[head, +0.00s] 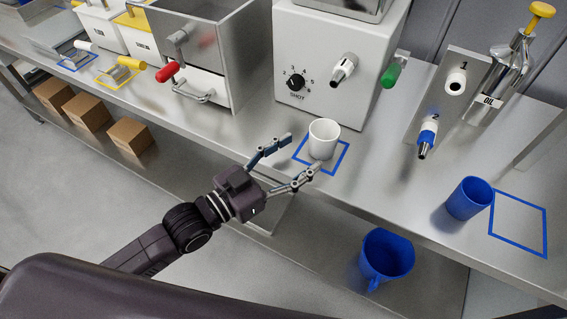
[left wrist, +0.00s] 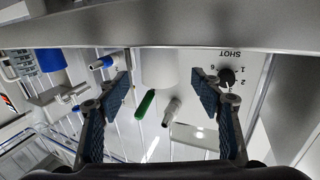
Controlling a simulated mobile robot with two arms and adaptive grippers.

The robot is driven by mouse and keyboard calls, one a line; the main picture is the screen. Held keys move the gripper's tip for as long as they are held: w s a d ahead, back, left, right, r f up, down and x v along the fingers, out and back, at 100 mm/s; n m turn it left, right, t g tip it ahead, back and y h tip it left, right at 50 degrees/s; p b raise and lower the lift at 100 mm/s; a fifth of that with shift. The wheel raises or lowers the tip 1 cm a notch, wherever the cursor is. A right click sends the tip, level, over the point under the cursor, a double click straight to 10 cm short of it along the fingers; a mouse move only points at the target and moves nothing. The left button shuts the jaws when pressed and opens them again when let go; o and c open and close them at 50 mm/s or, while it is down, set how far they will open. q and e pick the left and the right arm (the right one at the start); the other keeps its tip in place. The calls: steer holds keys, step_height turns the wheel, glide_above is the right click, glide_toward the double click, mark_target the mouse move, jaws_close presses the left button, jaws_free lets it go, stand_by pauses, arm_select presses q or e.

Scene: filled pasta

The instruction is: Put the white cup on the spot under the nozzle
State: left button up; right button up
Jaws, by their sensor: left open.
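The white cup (head: 323,138) stands upright on the steel counter, within the blue square outline (head: 341,160) in front of the dosing machine. The machine's nozzle (head: 343,69) sticks out above and behind the cup. My left gripper (head: 302,152) is open at the near left side of the cup, its fingertips spread and the cup not clamped. In the left wrist view the white cup (left wrist: 160,68) shows beyond and between the open fingers of my left gripper (left wrist: 164,85). Whether a finger touches it, I cannot tell. My right gripper is not in view.
A blue cup (head: 468,199) stands to the right, beside another blue outline (head: 519,222). A blue jug (head: 386,255) sits on the lower shelf. A steel box with a red-handled lever (head: 168,72) stands left of the machine. Counter between the white and blue cups is clear.

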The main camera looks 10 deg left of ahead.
arm_select(q)
steer(key=shift+v, duration=2)
